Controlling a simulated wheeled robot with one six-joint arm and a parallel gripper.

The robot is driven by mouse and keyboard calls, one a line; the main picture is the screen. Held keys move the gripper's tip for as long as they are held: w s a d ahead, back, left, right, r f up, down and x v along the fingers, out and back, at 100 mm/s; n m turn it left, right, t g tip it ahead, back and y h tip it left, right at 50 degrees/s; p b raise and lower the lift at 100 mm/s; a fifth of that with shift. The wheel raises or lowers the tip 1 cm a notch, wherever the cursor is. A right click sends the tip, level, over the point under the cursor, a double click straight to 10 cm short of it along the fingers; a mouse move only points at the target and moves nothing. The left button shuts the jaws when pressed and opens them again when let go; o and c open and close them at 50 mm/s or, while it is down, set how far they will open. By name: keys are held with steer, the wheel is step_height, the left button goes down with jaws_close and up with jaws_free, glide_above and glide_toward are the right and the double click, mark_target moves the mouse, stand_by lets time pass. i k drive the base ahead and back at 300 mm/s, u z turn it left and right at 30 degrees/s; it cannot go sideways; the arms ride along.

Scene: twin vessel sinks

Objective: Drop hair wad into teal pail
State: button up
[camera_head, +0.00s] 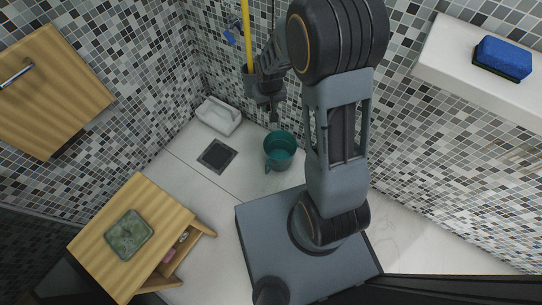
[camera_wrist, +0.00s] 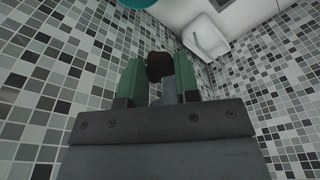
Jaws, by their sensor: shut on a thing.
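The hair wad (camera_wrist: 159,66) is a small dark brown clump between the green fingers of my gripper (camera_wrist: 160,82) in the wrist view. My gripper is shut on it. In the head view my gripper (camera_head: 272,106) points down, just above and behind the teal pail in the picture; the wad is too small to make out there. The teal pail (camera_head: 279,143) stands upright on the pale floor, with its open top facing up. Only a sliver of the pail (camera_wrist: 137,3) shows at the top edge of the wrist view.
A white box-like item (camera_head: 218,115) and a dark floor drain (camera_head: 216,156) lie left of the pail. A yellow pole (camera_head: 246,35) stands by the tiled wall. A blue sponge (camera_head: 503,55) sits on a white ledge (camera_head: 450,62).

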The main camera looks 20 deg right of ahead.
mark_target(277, 156)
steer(key=u, duration=1.5)
steer(key=k, duration=0.8)
steer(key=z, duration=0.95)
steer(key=i, duration=0.5)
